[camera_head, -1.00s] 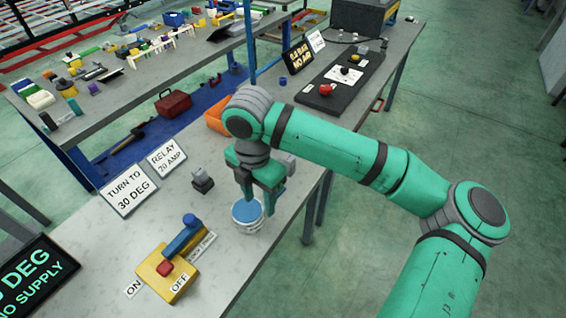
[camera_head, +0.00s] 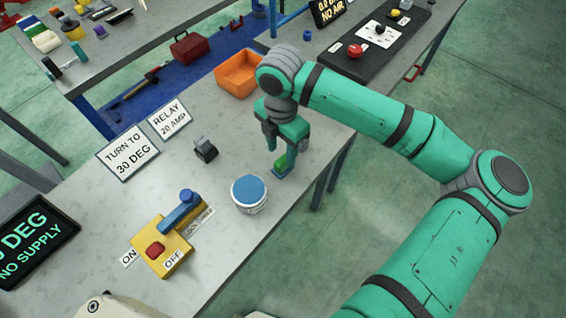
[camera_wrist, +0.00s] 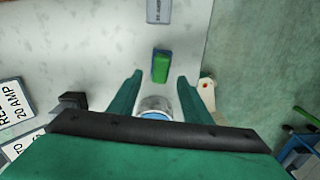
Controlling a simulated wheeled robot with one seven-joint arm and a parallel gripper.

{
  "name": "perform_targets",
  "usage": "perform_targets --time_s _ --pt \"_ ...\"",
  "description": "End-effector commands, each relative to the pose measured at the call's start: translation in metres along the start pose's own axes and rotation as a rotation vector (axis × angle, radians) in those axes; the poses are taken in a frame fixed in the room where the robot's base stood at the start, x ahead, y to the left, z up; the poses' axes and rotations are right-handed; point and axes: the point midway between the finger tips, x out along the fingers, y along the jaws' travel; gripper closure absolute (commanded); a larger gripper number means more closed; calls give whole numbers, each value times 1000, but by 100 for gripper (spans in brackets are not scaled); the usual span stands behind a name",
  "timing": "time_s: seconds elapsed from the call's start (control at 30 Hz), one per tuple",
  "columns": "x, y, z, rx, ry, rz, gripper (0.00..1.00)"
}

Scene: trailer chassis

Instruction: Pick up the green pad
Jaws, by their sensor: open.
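The green pad (camera_head: 281,161) lies on the grey workbench near its right edge, partly hidden by my gripper (camera_head: 282,150) in the head view. In the wrist view the green pad (camera_wrist: 161,66) is a small upright-looking rectangle, just beyond the fingertips and roughly centred between them. My gripper (camera_wrist: 159,76) is open and empty, pointing down, with its two green fingers spread. In the head view the fingers are close over the pad; whether they touch it I cannot tell.
A can with a blue lid (camera_head: 249,193) stands nearby. A small dark-grey part (camera_head: 205,150), a yellow ON/OFF switch box (camera_head: 163,252), sign plates (camera_head: 128,159) and an orange bin (camera_head: 238,73) share the bench (camera_head: 100,200). A grey labelled block (camera_wrist: 159,10) lies beyond the pad.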

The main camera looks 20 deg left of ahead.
Motion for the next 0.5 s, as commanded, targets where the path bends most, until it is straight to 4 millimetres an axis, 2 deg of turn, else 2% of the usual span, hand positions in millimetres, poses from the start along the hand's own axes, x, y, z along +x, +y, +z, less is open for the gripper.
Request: perform_targets --time_s 0.17,0.4,0.5 --pt "14 0 2 1 -1 -2 56" --pt "46 0 5 -1 0 -1 56" --pt "52 0 5 -2 0 0 56"
